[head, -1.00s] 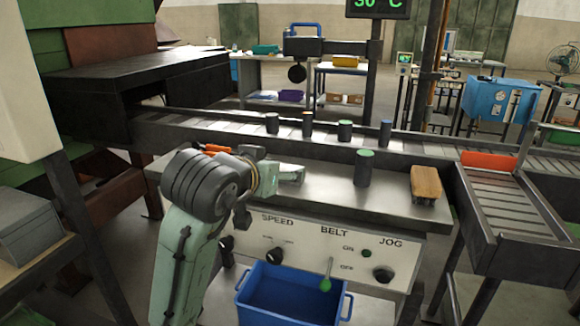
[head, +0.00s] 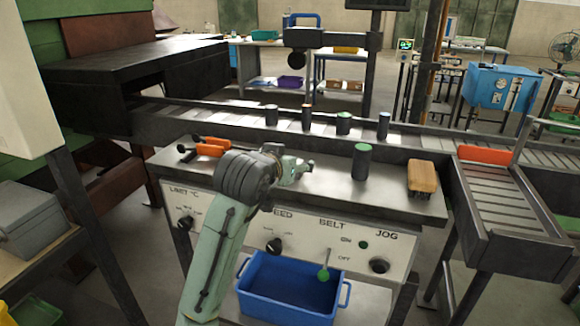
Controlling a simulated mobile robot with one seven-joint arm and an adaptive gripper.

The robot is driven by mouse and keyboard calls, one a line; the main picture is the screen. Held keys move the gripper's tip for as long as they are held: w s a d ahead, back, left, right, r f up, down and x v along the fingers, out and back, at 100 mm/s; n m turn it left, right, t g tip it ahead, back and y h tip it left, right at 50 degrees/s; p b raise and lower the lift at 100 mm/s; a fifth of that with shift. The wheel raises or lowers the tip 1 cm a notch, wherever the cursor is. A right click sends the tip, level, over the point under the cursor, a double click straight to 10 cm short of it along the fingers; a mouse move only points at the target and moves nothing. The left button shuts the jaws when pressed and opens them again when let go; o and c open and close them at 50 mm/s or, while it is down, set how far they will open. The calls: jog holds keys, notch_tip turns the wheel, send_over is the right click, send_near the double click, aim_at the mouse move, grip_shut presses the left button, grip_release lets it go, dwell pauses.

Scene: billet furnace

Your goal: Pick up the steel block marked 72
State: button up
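No number 72 can be read on any block. Several short cylinders stand upright on the roller conveyor: a plain dark one (head: 271,115), one with an orange top (head: 307,118), one with a green top (head: 343,124) and a bluish one (head: 383,127). A larger dark cylinder with a green top (head: 361,163) stands on the control bench. My gripper (head: 308,165) is above the bench, left of that larger cylinder and on the near side of the conveyor. It is apart from all the cylinders. Its fingers are too small and end-on to tell their opening.
The bench (head: 320,190) also bears a wooden brush-like block (head: 422,178) at right and orange-handled tongs (head: 211,149) at left. The conveyor's raised side rail (head: 300,137) runs behind the bench. A blue bin (head: 290,290) sits below. A side roller chute (head: 505,195) is at right.

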jog(key=shift+c, duration=0.4)
grip_shut()
dwell(0.4)
